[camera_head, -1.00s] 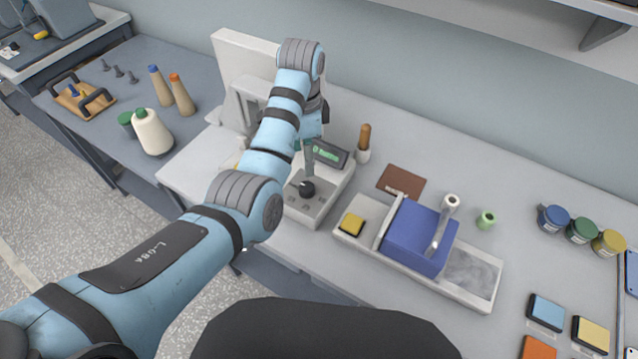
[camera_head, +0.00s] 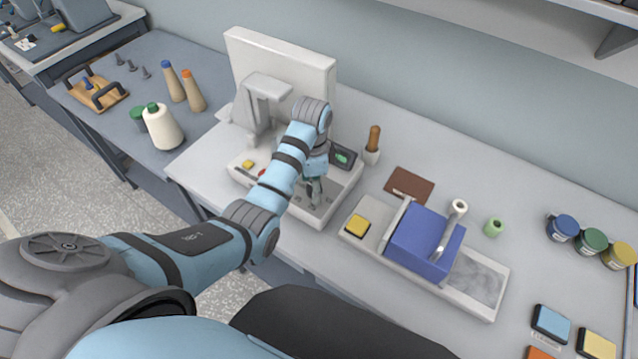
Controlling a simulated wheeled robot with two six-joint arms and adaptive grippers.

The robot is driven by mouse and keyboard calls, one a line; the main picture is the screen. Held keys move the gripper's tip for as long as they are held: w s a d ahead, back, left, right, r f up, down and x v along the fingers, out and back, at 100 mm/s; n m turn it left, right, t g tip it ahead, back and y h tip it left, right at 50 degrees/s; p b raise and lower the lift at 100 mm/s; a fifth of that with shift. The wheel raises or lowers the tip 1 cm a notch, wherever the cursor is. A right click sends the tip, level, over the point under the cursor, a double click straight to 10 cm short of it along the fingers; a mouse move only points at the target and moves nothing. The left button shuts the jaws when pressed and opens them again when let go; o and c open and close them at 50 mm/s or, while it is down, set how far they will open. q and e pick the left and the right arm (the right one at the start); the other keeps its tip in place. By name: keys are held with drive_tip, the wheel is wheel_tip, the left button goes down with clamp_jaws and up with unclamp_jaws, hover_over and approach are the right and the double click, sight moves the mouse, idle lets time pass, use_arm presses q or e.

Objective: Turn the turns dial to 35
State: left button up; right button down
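The winding machine (camera_head: 330,215) is a pale box with a tall back panel, and its small dark display (camera_head: 343,156) glows green, with text too small to read. My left gripper (camera_head: 314,192) points down over the front of the machine's control face, where the turns dial sits. The gripper and wrist hide the dial, so I cannot see its pointer or whether the fingers touch it. The fingers are small and partly covered, so their opening is unclear. My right gripper is not in view.
A yellow button (camera_head: 248,164) and a red one (camera_head: 262,173) are left of my arm. A wooden-handled tool (camera_head: 374,138) stands behind the display. A blue block device (camera_head: 425,240) is at the right.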

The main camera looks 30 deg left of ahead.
use_arm(q)
drive_tip(key=shift+d, duration=0.1)
drive_tip(key=c, duration=1.2)
drive_tip(key=shift+n, duration=0.4)
drive_tip(key=n, duration=0.5)
drive_tip(key=shift+n, duration=0.3)
drive_tip(key=n, duration=0.5)
drive_tip(key=shift+n, duration=0.3)
drive_tip(key=o, duration=1.2)
